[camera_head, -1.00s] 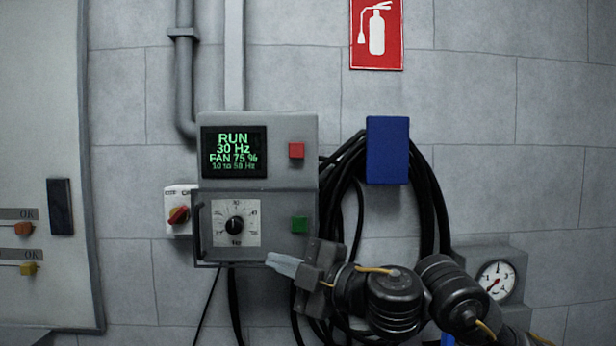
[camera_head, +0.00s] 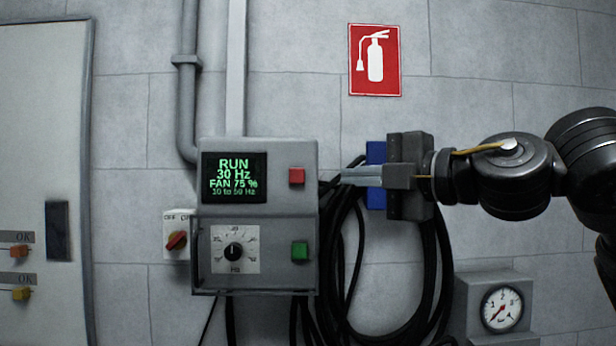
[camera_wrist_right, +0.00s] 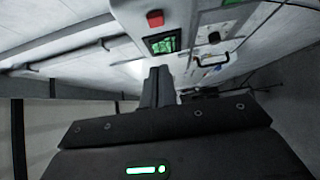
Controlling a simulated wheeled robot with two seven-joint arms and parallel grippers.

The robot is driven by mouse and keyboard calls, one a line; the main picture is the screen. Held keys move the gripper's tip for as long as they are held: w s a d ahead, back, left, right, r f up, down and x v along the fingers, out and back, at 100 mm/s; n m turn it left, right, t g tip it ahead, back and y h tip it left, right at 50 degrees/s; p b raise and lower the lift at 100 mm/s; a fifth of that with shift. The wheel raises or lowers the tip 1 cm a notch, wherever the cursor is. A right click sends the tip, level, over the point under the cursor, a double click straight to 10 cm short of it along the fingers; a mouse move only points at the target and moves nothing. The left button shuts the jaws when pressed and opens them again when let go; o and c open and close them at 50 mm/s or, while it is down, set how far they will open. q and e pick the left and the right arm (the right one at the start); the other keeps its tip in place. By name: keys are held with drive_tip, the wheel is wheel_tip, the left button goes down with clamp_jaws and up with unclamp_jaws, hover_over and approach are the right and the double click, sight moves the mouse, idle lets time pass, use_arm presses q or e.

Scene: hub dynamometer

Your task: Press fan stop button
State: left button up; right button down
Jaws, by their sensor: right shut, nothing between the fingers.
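The grey control box (camera_head: 257,272) is on the wall with a lit screen (camera_head: 234,178) reading RUN, 30 Hz, FAN 75 %. A red button (camera_head: 297,175) sits at its upper right and a green button (camera_head: 299,251) at its lower right. A dial (camera_head: 235,250) is on the lower panel. My right gripper (camera_head: 344,176) is shut and empty, its fingertips pointing left at about the red button's height, to the right of it and apart in the picture. In the right wrist view the red button (camera_wrist_right: 155,19) shows beyond the closed fingers (camera_wrist_right: 158,72). My left gripper is not in view.
A blue holder (camera_head: 376,152) with black cables (camera_head: 440,270) hangs behind my right gripper. A red rotary switch (camera_head: 177,240) is left of the box. A pressure gauge (camera_head: 502,309) is at lower right. A cabinet (camera_head: 45,120) stands at the left.

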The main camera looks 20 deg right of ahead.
drive_tip(key=p, duration=0.5)
approach(291, 176)
drive_tip(key=a, duration=0.4)
drive_tip(key=w+p, duration=0.1)
drive_tip(key=w, duration=0.1)
drive_tip(key=w+p, duration=0.1)
drive_tip(key=w, duration=0.1)
drive_tip(key=shift+d+r, duration=0.15)
drive_tip(key=shift+d, duration=0.25)
drive_tip(key=shift+w+d, duration=0.25)
drive_tip(key=shift+w, duration=0.2)
drive_tip(key=shift+a, duration=0.1)
